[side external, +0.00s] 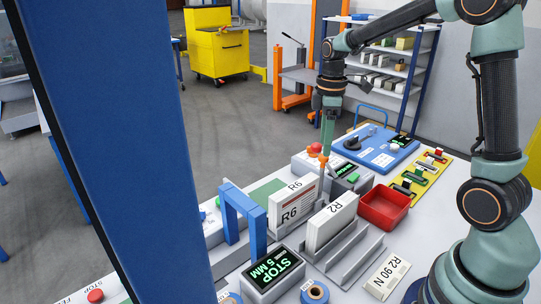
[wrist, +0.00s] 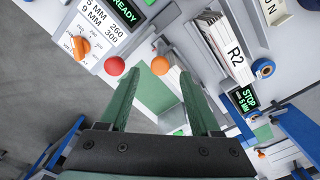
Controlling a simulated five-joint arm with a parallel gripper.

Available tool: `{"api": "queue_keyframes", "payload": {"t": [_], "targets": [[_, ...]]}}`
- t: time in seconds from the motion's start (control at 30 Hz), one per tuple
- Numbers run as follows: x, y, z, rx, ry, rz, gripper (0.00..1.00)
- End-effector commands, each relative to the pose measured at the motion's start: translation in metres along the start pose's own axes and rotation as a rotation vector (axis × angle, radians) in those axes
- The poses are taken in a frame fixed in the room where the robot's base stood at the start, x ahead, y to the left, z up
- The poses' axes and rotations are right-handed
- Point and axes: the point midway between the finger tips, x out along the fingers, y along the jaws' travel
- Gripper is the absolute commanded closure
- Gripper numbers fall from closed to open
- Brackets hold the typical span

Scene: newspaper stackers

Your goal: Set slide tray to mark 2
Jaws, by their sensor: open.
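My gripper (side external: 325,152) points down over the table in the side view. In the wrist view its two green fingers (wrist: 159,78) are apart. A round orange knob (wrist: 160,65) shows between the fingertips; I cannot tell whether they touch it. A red button (wrist: 114,66) sits left of the knob, and shows in the side view (side external: 316,148) beside my gripper. A green plate (wrist: 153,92) with a grey tray-like part (wrist: 191,100) lies beyond the fingers. I cannot tell for certain which part is the slide tray, and mark 2 is not legible.
White R6 (side external: 290,204) and R2 (side external: 333,222) stacks stand near my gripper. A blue arch (side external: 242,218), a STOP 5 MM display (side external: 273,272), a red bin (side external: 384,207) and a blue panel (side external: 377,150) crowd the table. A blue post (side external: 120,130) blocks the left side.

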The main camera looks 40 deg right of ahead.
Motion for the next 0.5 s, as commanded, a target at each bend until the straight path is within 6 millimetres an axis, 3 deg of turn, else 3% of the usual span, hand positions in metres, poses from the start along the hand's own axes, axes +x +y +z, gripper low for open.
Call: {"api": "queue_keyframes", "payload": {"t": [0.2,0.5], "targets": [[0.027,0.0,0.0,0.0,-0.001,-0.001,0.36],[0.034,0.0,0.0,0.0,0.0,0.001,0.36]]}}
